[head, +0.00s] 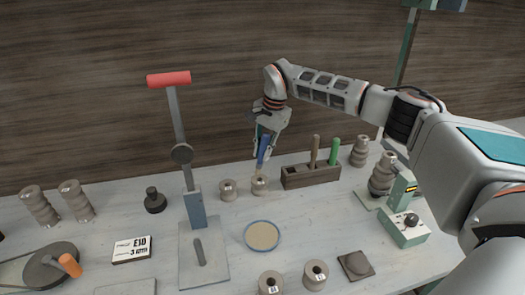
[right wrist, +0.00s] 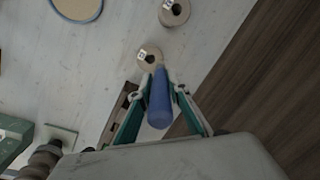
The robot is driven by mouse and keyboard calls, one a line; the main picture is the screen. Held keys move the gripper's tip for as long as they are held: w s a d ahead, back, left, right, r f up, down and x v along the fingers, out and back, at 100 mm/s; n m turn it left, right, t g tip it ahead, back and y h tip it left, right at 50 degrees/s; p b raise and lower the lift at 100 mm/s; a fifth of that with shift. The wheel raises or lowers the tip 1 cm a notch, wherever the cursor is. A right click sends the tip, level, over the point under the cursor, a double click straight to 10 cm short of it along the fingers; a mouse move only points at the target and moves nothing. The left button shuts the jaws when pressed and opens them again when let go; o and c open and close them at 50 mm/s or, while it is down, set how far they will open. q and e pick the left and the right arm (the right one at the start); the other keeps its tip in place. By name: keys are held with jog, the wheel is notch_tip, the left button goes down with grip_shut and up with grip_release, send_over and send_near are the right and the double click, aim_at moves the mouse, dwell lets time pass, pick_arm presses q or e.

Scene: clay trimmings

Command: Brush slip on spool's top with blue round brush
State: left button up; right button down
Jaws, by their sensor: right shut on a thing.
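My right gripper (head: 264,148) is shut on the blue round brush (head: 263,152), whose handle points up. In the right wrist view the blue handle (right wrist: 160,100) lies between the green fingers of the gripper (right wrist: 160,97). The brush is right over a tan spool (head: 260,186) with a hole in its top, which the right wrist view shows with a small label (right wrist: 150,52). I cannot tell whether the bristles touch it. A round blue-rimmed dish of tan slip (head: 262,236) sits in front of the spool. My left gripper is out of view.
A wooden rack (head: 312,178) holding brown- and green-handled tools stands close right of the brush. Another spool (head: 228,190) is just left. A lever press with a red handle (head: 168,79) rises further left. More spools (head: 316,274) stand at the front.

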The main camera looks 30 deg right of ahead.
jog(key=shift+r, duration=0.35)
jog(key=shift+a, duration=0.1)
jog(key=shift+s+a, duration=0.3)
jog(key=shift+a, duration=0.65)
jog(key=shift+f, duration=0.35)
dwell(0.7)
jog(key=shift+r, duration=0.35)
jog(key=shift+s, duration=0.15)
jog(key=shift+s+a, duration=0.25)
jog(key=shift+s, duration=0.65)
jog(key=shift+f, duration=0.35)
dwell(0.7)
jog(key=shift+r, duration=0.35)
